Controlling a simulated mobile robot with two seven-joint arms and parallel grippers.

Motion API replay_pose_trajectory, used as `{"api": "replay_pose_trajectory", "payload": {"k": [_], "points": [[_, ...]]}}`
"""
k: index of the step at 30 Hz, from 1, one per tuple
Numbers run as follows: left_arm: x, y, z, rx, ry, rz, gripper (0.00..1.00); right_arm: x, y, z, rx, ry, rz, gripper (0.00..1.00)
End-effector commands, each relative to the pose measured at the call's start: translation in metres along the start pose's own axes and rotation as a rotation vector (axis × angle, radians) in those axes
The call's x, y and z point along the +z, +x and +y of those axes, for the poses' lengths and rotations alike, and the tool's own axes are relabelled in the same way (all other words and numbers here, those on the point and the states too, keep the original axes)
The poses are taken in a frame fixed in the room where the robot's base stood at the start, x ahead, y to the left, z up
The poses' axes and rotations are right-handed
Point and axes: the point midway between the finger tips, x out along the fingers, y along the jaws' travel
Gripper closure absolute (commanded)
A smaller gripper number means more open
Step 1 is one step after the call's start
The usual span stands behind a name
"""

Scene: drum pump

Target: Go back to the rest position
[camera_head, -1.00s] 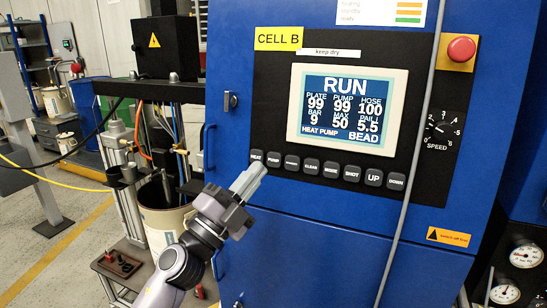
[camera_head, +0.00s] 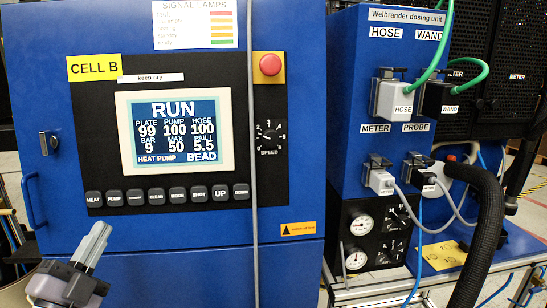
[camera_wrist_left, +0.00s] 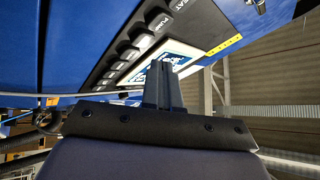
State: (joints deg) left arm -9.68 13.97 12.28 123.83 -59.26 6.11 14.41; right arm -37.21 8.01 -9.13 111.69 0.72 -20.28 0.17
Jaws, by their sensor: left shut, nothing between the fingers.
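My left gripper (camera_head: 92,243) is at the lower left of the head view, in front of the blue cabinet (camera_head: 180,270) and below the left end of the button row. Its fingers are shut together with nothing between them. In the left wrist view the shut fingers (camera_wrist_left: 162,85) point toward the black control panel (camera_wrist_left: 105,55), apart from its buttons as far as I can tell. The screen (camera_head: 175,131) reads RUN, with PLATE 99, PUMP 100 and HOSE 100. My right gripper is in neither view.
A red stop button (camera_head: 270,65) and a speed dial (camera_head: 269,133) sit right of the screen. A grey cable hangs down the cabinet front. The Weibrander dosing unit (camera_head: 355,100) with plugs and green hoses stands at right, with a thick black hose (camera_head: 487,220) beside it.

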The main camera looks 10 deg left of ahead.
Motion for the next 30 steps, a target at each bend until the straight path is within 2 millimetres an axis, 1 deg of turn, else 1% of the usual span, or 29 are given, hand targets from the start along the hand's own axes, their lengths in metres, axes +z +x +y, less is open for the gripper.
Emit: {"api": "replay_pose_trajectory", "payload": {"k": [1, 2, 3, 5, 6, 8, 9, 11, 12, 14, 15, 18, 21, 24, 30], "points": [[0.006, -0.011, 0.021, 0.042, -0.073, -0.044, 1.0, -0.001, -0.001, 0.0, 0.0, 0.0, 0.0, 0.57], [0.011, -0.018, 0.035, 0.069, -0.125, -0.076, 1.0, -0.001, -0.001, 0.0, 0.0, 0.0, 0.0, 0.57], [0.016, -0.029, 0.055, 0.108, -0.198, -0.124, 1.0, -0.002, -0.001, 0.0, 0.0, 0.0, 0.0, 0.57], [0.024, -0.051, 0.088, 0.177, -0.311, -0.21, 1.0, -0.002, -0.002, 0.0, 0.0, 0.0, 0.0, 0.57], [0.027, -0.068, 0.111, 0.224, -0.386, -0.271, 1.0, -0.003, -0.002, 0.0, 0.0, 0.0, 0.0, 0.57], [0.03, -0.097, 0.144, 0.3, -0.492, -0.366, 1.0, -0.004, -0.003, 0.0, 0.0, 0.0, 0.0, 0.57], [0.03, -0.118, 0.167, 0.353, -0.563, -0.433, 1.0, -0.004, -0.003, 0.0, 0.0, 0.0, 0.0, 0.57], [0.027, -0.151, 0.198, 0.433, -0.661, -0.531, 1.0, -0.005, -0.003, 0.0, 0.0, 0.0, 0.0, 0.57], [0.023, -0.173, 0.216, 0.484, -0.718, -0.593, 1.0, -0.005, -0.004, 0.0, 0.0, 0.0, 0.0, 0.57], [0.015, -0.204, 0.239, 0.553, -0.796, -0.676, 1.0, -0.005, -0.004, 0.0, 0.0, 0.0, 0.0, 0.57], [0.009, -0.223, 0.252, 0.596, -0.841, -0.726, 1.0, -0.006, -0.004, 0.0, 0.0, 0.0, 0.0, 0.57], [-0.005, -0.261, 0.274, 0.679, -0.926, -0.824, 1.0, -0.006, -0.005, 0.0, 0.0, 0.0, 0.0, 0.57], [-0.016, -0.284, 0.286, 0.73, -0.979, -0.882, 1.0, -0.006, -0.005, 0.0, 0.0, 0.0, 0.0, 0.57], [-0.02, -0.294, 0.29, 0.751, -1.0, -0.906, 1.0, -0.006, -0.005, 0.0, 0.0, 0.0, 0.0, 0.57], [-0.021, -0.294, 0.291, 0.752, -1.004, -0.908, 1.0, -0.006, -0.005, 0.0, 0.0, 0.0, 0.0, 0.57]]}}
